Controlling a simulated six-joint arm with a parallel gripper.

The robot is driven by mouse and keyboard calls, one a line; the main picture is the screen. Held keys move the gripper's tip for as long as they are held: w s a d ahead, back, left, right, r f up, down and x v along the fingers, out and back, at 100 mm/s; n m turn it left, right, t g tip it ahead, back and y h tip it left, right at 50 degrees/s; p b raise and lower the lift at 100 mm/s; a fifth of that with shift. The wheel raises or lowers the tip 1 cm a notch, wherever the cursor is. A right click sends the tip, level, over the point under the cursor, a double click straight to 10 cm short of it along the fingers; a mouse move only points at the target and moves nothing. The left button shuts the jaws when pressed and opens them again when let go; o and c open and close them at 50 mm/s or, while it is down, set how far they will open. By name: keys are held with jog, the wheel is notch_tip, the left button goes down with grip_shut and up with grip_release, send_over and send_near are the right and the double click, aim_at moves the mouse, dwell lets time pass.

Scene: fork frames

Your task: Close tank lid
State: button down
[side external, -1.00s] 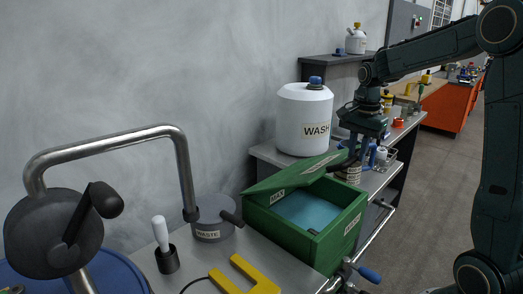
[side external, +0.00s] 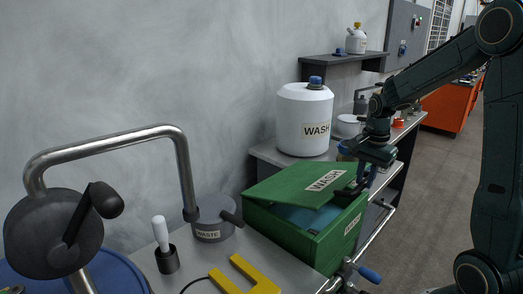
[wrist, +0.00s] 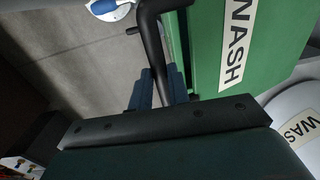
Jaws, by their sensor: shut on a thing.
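The green tank (side external: 290,246) stands on the bench with a light blue interior. Its green lid (side external: 290,186), labelled WASH, slants over it partly open; a gap shows the interior along the near side. The lid also fills the upper right of the wrist view (wrist: 209,55). My gripper (side external: 357,188) is at the lid's right edge. In the wrist view, its blue fingers (wrist: 160,88) are shut on the black lid handle (wrist: 153,35). The exact contact is partly hidden.
A white WASH jug (side external: 303,110) stands behind the tank. A grey WASTE container (side external: 211,216) with a bent metal pipe (side external: 186,170) is to the left. A yellow bracket (side external: 245,275) lies in front. A blue-ended lever (side external: 369,275) sticks out at the front right.

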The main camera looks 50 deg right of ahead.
jog(key=s+f, duration=0.3)
jog(key=f, duration=0.8)
jog(key=shift+s+f+t, duration=0.3)
jog(key=shift+s, duration=0.05)
jog(key=c, duration=1.3)
grip_release()
jog(key=shift+r, duration=0.1)
jog(key=shift+c, duration=0.2)
jog(key=shift+w, duration=0.1)
jog(key=shift+w+r, duration=0.15)
jog(key=r, duration=0.4)
jog(key=s+r, duration=0.1)
jog(key=r, duration=0.8)
jog(key=shift+s+r, duration=0.25)
jog(key=shift+s, duration=0.1)
